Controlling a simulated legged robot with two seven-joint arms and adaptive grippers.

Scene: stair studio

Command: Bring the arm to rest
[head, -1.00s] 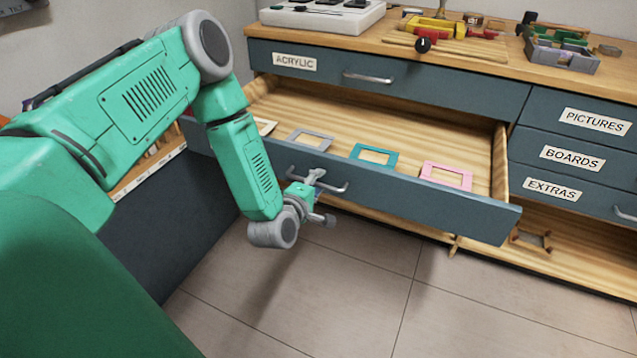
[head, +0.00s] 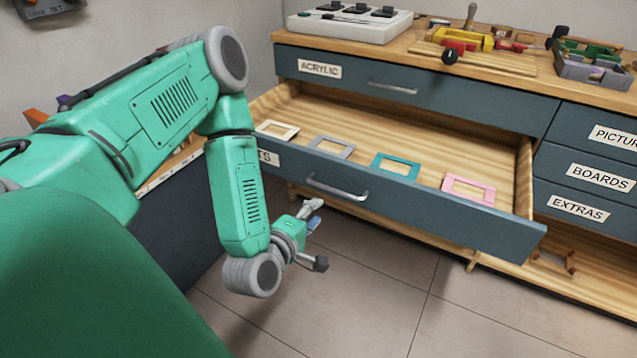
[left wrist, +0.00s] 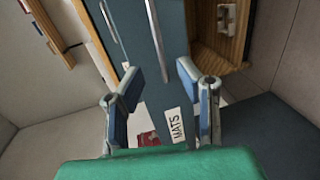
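My left arm comes in from the left in the head view, bent down at the elbow. Its left gripper (head: 317,236) is in front of the open drawer (head: 420,205), apart from the drawer's metal handle (head: 337,188). In the left wrist view the two fingers (left wrist: 165,100) stand wide apart with nothing between them. The drawer's front, with its MATS label (left wrist: 176,125), shows beyond them. The drawer holds a cream frame (head: 277,130), a grey frame (head: 331,146), a teal frame (head: 395,166) and a pink frame (head: 468,189). My right gripper is not in view.
The shut ACRYLIC drawer (head: 430,97) is above the open one. Shut drawers labelled BOARDS (head: 600,178) and EXTRAS (head: 578,208) are at the right. The floor (head: 370,300) before the drawer is clear.

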